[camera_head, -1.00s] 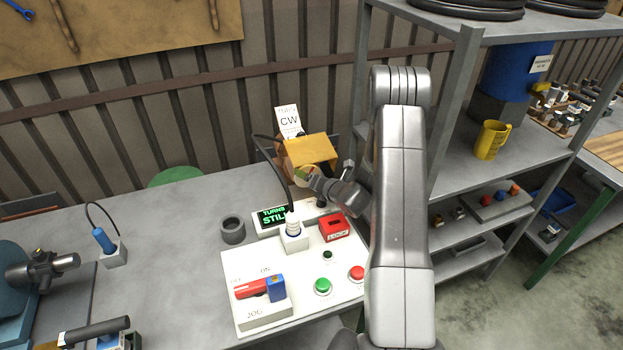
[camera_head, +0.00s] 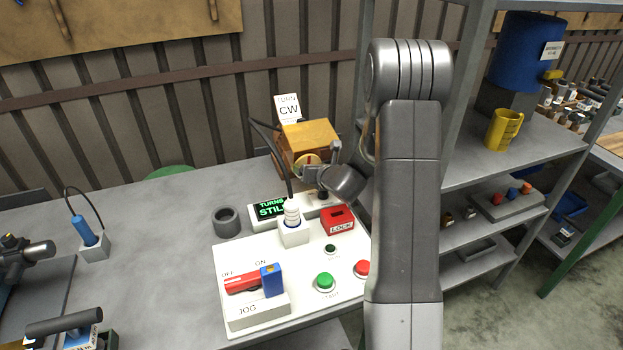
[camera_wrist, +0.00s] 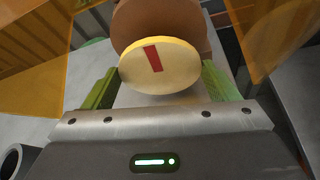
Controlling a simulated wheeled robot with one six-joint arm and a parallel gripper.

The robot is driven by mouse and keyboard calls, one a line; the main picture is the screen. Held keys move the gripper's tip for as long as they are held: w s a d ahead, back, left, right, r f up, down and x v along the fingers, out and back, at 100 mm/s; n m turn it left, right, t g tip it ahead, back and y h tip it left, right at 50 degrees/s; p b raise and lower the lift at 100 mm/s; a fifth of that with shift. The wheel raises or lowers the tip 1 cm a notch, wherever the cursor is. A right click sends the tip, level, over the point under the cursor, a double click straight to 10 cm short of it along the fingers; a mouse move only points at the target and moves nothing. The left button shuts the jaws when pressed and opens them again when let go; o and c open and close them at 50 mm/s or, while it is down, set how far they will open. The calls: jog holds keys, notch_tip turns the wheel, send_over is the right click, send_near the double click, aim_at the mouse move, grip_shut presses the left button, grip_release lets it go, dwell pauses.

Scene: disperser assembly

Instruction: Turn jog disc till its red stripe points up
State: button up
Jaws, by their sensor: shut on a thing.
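The jog disc is a cream disc with a yellow rim (camera_wrist: 180,75). It sits on a brown round part and also shows, small, in the head view (camera_head: 300,161). Its short red stripe (camera_wrist: 153,58) runs from near the centre to the upper edge in the wrist view, its top leaning slightly left. My gripper (camera_wrist: 160,87) has its green fingers on either side of the disc, shut on it. In the head view, my gripper (camera_head: 311,174) is at the front of the yellow housing, partly covering the disc.
Amber panels (camera_wrist: 38,50) flank the disc in the wrist view. The yellow housing (camera_head: 308,134) stands behind a white panel (camera_head: 240,258) with a display, red LOCK block, buttons and JOG switch. A "TURN CW" card (camera_head: 288,108) stands behind. Shelves are at the right.

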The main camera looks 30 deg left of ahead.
jog(key=shift+n+b, duration=0.3)
jog(key=shift+b, duration=0.35)
jog(key=o, duration=0.9)
jog(key=b+v, duration=0.1)
jog(key=v, duration=1.2)
jog(key=shift+s+d+r, duration=0.2)
jog(key=shift+s, duration=0.15)
jog(key=p+x, duration=0.1)
jog(key=x, duration=1.3)
jog(key=shift+w+d, duration=0.1)
jog(key=shift+d, duration=0.05)
